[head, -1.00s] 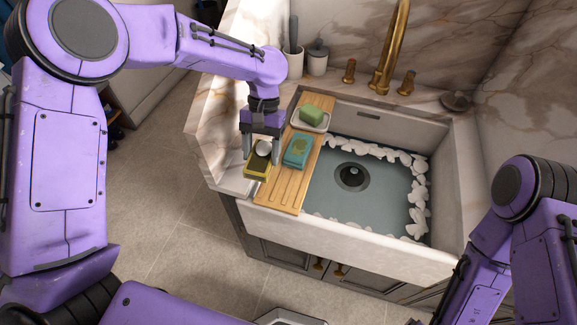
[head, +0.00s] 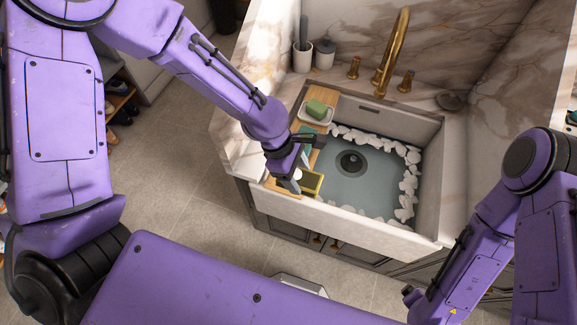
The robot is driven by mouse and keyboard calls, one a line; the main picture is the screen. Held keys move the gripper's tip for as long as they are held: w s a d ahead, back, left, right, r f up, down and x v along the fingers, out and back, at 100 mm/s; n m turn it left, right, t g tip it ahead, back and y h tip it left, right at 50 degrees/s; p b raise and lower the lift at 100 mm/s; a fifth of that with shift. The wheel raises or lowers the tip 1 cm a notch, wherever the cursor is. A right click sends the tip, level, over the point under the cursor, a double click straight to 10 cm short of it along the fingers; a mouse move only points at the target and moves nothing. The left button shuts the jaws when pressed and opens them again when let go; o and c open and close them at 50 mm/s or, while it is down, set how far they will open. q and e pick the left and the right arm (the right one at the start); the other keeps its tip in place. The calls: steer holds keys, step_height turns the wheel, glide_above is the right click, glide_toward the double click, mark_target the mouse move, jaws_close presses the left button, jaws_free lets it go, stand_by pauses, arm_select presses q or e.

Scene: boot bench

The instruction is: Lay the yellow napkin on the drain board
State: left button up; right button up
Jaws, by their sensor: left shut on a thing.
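The yellow napkin (head: 312,183), with a darker olive middle, hangs from my left gripper (head: 298,173). A small white round piece (head: 297,175) shows at the fingertips. The gripper is shut and holds the napkin over the front part of the wooden drain board (head: 283,187), near the sink's front rim. I cannot tell whether the napkin touches the board. The gripper and wrist hide much of the board's middle.
A teal block (head: 306,139) lies on the board, partly hidden by my wrist. Behind it a green soap bar (head: 317,108) sits in a white dish (head: 328,121). A brass tap (head: 391,55) stands behind.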

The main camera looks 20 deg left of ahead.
arm_select(q)
steer(key=w+a+f, duration=0.1)
steer(key=w+a+f+p, duration=0.1)
steer(key=w+f, duration=0.1)
steer(key=w+a+f, duration=0.2)
steer(key=shift+f, duration=0.1)
steer(key=f, duration=0.1)
steer(key=w+f, duration=0.1)
steer(key=f, duration=0.1)
steer(key=f+p, duration=0.1)
steer(key=shift+w+a+f, duration=0.15)
steer(key=shift+a+f, duration=0.05)
steer(key=shift+a, duration=0.15)
steer(key=shift+f, duration=0.35)
steer(key=shift+a, duration=0.1)
steer(key=shift+c, duration=0.6)
steer(key=o, duration=1.3)
steer(key=shift+o, duration=0.4)
steer(key=shift+w, duration=0.1)
steer(key=b+v, duration=0.1)
steer(key=v, duration=1.1)
